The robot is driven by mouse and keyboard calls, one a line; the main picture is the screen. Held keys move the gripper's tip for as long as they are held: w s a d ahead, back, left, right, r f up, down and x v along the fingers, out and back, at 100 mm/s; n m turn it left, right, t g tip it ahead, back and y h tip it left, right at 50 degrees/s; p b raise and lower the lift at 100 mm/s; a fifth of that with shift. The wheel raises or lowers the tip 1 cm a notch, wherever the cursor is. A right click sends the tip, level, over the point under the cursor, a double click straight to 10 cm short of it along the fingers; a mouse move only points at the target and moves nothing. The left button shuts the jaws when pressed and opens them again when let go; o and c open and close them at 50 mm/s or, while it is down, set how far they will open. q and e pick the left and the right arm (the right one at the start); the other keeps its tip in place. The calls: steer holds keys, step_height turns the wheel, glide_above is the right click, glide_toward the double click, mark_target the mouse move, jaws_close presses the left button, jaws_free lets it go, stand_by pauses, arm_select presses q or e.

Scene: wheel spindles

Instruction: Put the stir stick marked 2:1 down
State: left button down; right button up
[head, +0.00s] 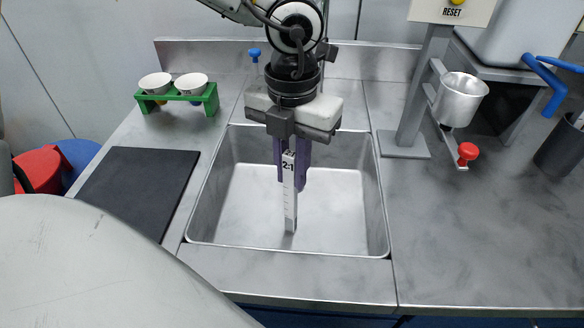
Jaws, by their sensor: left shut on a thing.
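The white stir stick marked 2:1 (290,205) hangs upright below my left gripper, its label facing me and small marks along its length. My left gripper (292,180) points down with its purple fingers shut on the upper part of the stick. The stick shows against the inside of the metal sink (335,215); I cannot tell whether its lower end touches the sink floor. My right gripper is not in view.
A black mat (140,190) lies left of the sink. A green rack (178,98) with two white cups stands at the back left. A RESET post (412,110) and a metal cup (459,98) stand right of the sink. The front right counter is clear.

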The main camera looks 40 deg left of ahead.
arm_select(q)
steer(key=c, duration=1.7)
jaws_free()
steer(key=shift+o, duration=0.2)
steer(key=shift+r+p, duration=0.5)
steer(key=shift+r, duration=0.1)
step_height(320, 180, up, 11)
steer(key=shift+r, duration=0.1)
